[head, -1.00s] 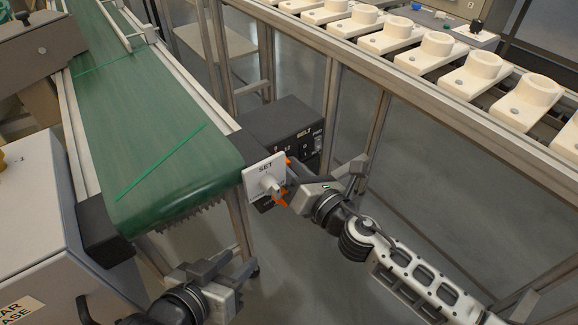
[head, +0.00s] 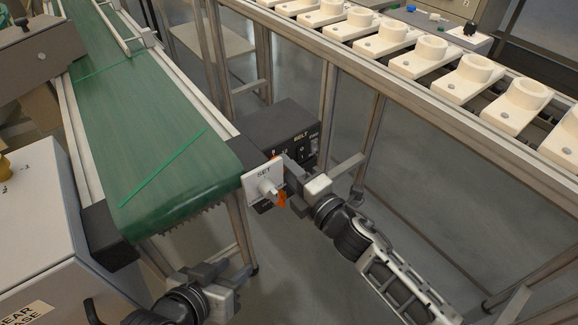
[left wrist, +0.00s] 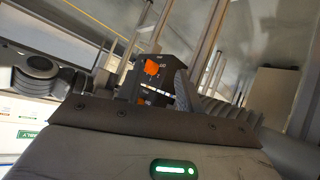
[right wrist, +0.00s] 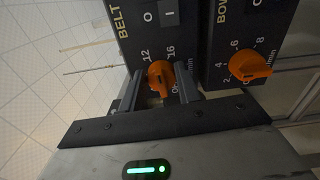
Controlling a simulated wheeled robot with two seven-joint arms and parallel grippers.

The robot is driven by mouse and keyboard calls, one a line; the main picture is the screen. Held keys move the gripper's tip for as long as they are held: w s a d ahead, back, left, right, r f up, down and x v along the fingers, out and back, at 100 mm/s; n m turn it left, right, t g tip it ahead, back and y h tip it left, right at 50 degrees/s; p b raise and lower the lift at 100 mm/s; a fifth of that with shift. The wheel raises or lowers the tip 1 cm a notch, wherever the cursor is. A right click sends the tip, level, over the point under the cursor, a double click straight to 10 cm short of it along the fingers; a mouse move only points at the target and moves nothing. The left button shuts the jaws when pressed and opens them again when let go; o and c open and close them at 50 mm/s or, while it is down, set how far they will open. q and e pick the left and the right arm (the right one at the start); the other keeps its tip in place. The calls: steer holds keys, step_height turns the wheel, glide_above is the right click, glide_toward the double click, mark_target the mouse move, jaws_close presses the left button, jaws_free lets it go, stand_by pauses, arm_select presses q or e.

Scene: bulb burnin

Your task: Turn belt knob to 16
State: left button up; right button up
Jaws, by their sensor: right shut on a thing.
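The belt box (head: 285,125) is dark and lettered BELT; it stands beside the conveyor's near end. It also shows in the right wrist view (right wrist: 170,45). There its orange belt knob (right wrist: 160,75) sits between the fingers of my right gripper (right wrist: 157,88), which is shut on it. The numbers 12 and 16 show above the knob, at its left and right. The fingers hide part of the dial, and I cannot tell the exact pointer reading. My left gripper (head: 232,270) is open and empty, low in front of the conveyor; its fingers are apart in the left wrist view (left wrist: 158,88).
A second dark box (right wrist: 240,35) with an orange knob (right wrist: 250,65) stands close right of the belt box in the right wrist view. A white SET plate (head: 262,177) with a pale knob is at the end of the green conveyor (head: 150,130). A metal-framed rack stands right.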

arm_select(q)
steer(key=shift+s+a+r+p, duration=0.15)
steer(key=shift+a+r+p, duration=0.05)
steer(key=shift+r+p, duration=0.3)
steer(key=shift+s+a+r+p, duration=0.15)
steer(key=shift+r+p, duration=0.2)
steer(key=shift+r, duration=0.2)
steer(key=shift+s+a+r+p, duration=0.1)
steer(key=shift+a+r+p, duration=0.1)
steer(key=shift+r+p, duration=0.3)
arm_select(e)
steer(key=shift+s+f+m, duration=0.1)
steer(key=shift+f+m, duration=0.05)
steer(key=shift+m, duration=1.55)
steer(key=shift+f+m, duration=0.15)
steer(key=shift+m, duration=1.55)
arm_select(q)
steer(key=shift+r, duration=0.15)
arm_select(e)
steer(key=o, duration=1)
arm_select(q)
steer(key=shift+d, duration=0.1)
